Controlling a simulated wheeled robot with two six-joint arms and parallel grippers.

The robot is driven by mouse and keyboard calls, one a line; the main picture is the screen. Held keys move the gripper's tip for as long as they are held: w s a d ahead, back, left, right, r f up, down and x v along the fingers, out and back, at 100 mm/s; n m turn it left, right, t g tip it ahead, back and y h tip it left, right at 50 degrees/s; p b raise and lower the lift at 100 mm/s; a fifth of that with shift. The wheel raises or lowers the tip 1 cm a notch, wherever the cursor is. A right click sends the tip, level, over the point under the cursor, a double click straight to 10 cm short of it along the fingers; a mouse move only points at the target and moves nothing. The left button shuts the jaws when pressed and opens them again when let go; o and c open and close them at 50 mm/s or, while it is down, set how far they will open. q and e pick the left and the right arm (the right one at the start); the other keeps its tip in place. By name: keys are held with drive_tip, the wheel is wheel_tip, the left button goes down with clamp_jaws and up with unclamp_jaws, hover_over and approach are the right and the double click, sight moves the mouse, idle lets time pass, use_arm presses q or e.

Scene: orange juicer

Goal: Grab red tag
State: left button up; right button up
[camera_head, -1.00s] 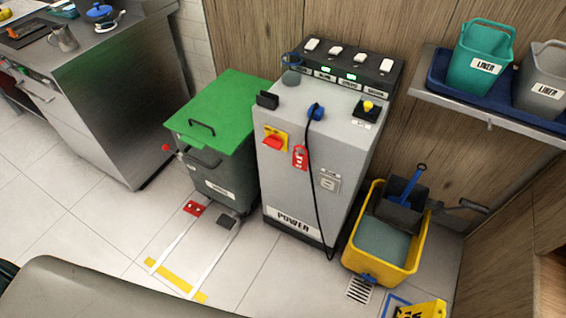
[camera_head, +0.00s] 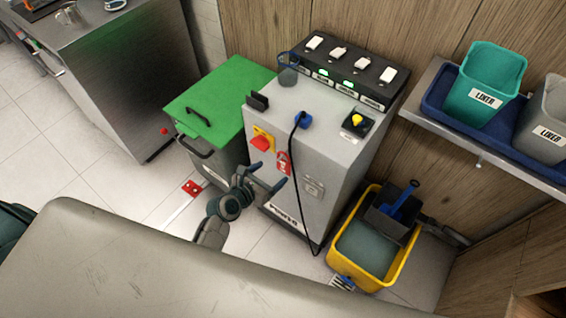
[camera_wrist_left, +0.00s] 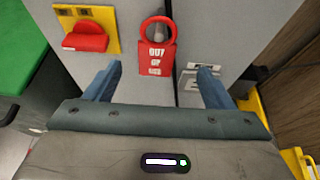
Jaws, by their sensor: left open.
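The red tag (camera_head: 284,163) is a padlock-shaped piece with white lettering on the front of the grey power cabinet (camera_head: 322,135). In the left wrist view the red tag (camera_wrist_left: 156,52) lies upright in the upper middle, with its ring at the top. My left gripper (camera_head: 270,179) is open and empty, in front of the cabinet near the tag. In the left wrist view its two blue-grey fingers (camera_wrist_left: 158,82) stand apart, with the tag between and just beyond their tips. My right gripper is in neither view.
A red switch on a yellow plate (camera_wrist_left: 84,32) is left of the tag. A black cable (camera_head: 294,160) hangs down the cabinet front. A green-lidded bin (camera_head: 219,98) stands left, a yellow bucket (camera_head: 406,262) right. A worktop (camera_head: 110,260) fills the foreground.

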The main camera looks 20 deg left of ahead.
sight(283, 164)
use_arm(q)
drive_tip(key=x, duration=0.9)
drive_tip(key=shift+a+f, duration=0.15)
drive_tip(key=shift+f, duration=0.2)
drive_tip(key=shift+c, duration=0.7)
drive_tip(key=c, duration=0.9)
